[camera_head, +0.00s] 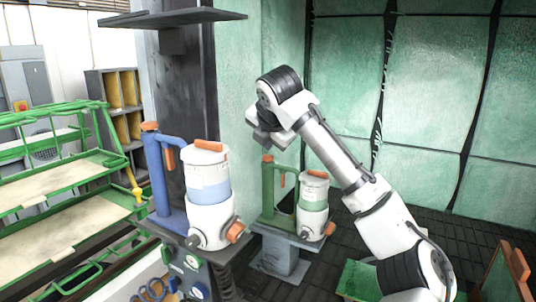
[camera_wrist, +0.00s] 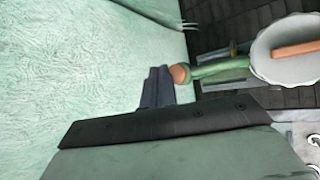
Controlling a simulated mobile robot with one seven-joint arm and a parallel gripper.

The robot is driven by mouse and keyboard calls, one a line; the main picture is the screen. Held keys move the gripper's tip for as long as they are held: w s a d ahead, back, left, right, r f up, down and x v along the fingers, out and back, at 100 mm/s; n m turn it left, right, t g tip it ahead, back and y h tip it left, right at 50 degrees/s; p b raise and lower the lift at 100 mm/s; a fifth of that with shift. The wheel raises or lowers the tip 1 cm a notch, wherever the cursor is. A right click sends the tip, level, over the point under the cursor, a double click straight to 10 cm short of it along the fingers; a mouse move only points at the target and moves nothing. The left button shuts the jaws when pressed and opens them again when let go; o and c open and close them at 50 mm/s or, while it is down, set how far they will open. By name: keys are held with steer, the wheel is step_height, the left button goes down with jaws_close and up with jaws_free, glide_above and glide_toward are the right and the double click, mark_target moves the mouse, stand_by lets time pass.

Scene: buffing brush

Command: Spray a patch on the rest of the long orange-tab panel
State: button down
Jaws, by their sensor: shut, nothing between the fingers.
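My gripper (camera_head: 268,140) is raised beside the green-white wall, above and left of the green-banded canister. In the wrist view its dark fingers (camera_wrist: 157,88) are together and hold nothing. A white canister with a blue band (camera_head: 209,190) stands at a blue post (camera_head: 158,175). A smaller white canister with a green band (camera_head: 314,196) stands at a green post (camera_head: 267,190). Its lid (camera_wrist: 285,65) and the post's orange tip (camera_wrist: 180,75) show beyond the fingers in the wrist view. I cannot tell which surface is the long orange-tab panel.
Large green-white wall panels (camera_head: 345,75) with dark seams fill the back. A dark pillar (camera_head: 180,100) carries a shelf (camera_head: 172,17). A green-framed rack (camera_head: 75,180) is at left. A board with orange tabs (camera_head: 505,275) is at lower right. Dark tiled floor (camera_head: 470,235) lies open at right.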

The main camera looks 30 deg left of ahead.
mark_target(268, 158)
steer(key=shift+r, duration=2.5)
